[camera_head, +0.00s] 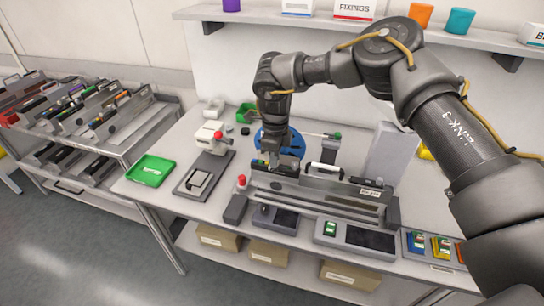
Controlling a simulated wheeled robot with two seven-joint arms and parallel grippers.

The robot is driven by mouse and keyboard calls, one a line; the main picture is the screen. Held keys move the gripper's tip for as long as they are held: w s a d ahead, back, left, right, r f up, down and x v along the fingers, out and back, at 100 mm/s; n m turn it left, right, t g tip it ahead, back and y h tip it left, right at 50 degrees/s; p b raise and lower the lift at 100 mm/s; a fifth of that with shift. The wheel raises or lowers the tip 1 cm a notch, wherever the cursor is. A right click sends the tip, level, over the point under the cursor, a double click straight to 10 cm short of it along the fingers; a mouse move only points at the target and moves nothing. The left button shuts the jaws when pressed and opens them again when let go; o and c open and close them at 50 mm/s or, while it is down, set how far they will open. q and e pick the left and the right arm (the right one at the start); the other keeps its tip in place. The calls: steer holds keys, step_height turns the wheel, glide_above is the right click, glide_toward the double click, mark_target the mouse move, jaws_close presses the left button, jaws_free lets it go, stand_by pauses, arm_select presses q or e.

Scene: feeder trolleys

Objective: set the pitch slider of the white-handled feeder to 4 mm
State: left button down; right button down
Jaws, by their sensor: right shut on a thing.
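A long grey feeder (320,196) lies across the middle of the bench, with a pale label near its right end. My right gripper (272,163) reaches down from above to the feeder's left part. It is shut on a small part there, mostly hidden by the fingers. I cannot tell whether that part is the slider. My left gripper is not in view.
A red knob (241,181) stands by the feeder's left end. A blue round reel (293,147) is behind my right gripper. A green tray (150,170) and a grey device (206,165) are to the left. A trolley (120,140) with several feeders stands at far left.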

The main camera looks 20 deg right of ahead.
steer(key=shift+s+d, duration=0.2)
steer(key=shift+d, duration=0.3)
steer(key=c, duration=1.4)
jaws_free()
steer(key=shift+a, duration=0.1)
steer(key=shift+c, duration=0.2)
step_height(320, 180, up, 11)
steer(key=b, duration=0.2)
steer(key=shift+f, duration=0.1)
